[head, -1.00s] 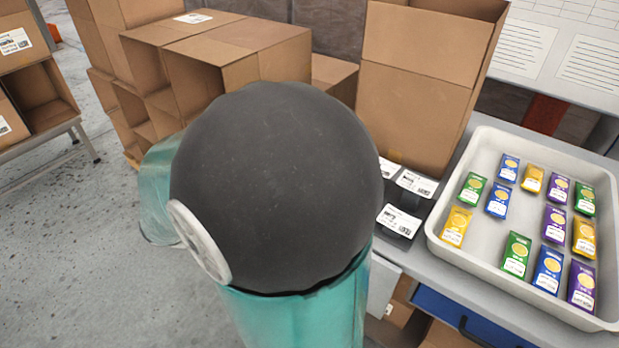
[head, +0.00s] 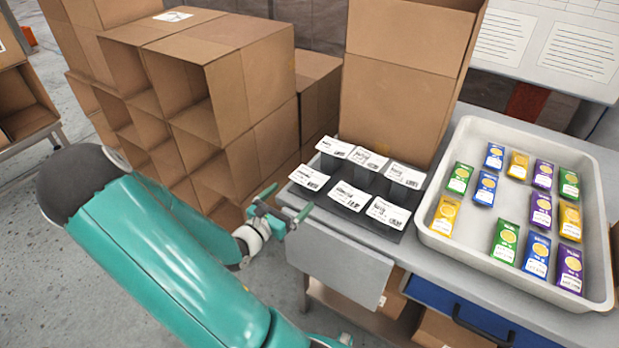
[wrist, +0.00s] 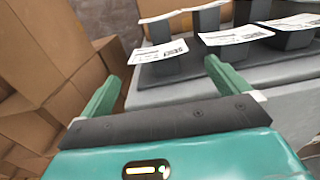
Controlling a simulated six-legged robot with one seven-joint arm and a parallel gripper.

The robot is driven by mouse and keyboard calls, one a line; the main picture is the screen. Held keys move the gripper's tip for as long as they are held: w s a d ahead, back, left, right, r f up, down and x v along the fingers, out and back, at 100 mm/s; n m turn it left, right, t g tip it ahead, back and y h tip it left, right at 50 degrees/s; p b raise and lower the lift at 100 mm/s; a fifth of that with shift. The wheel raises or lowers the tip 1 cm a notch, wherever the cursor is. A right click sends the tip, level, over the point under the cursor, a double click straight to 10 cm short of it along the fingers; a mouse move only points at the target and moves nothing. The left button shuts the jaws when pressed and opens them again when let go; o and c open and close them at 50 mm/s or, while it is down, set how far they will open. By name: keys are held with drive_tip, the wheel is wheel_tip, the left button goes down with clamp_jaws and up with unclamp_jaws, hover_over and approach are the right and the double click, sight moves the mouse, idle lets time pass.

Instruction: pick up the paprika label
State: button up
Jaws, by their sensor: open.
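Several white printed labels lie on dark sloped holders in two rows at the left end of the grey bench. The front row has a left label (head: 309,178), a middle label (head: 348,195) and a right label (head: 388,212). A back-row label (head: 405,175) sits behind them. The print is too small to tell which is the paprika label. My gripper (head: 287,203) is open and empty, just left of the front-left label and apart from it. In the wrist view, my gripper (wrist: 162,72) points toward the holders, with one front label (wrist: 160,51) just beyond the fingers.
A pale tray (head: 440,232) of coloured spice packets stands right of the labels. A tall cardboard box (head: 395,85) stands behind them. Stacked open cartons (head: 245,90) are left of the bench, close behind my arm. A blue drawer (head: 450,305) is below the tray.

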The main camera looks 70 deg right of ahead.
sight(311, 176)
drive_tip(key=d, duration=0.4)
drive_tip(key=s+d, duration=0.1)
drive_tip(key=d, duration=0.6)
drive_tip(key=shift+s+d+f, duration=0.1)
drive_tip(key=shift+s+d, duration=0.2)
drive_tip(key=shift+s, duration=0.1)
drive_tip(key=c, duration=0.7)
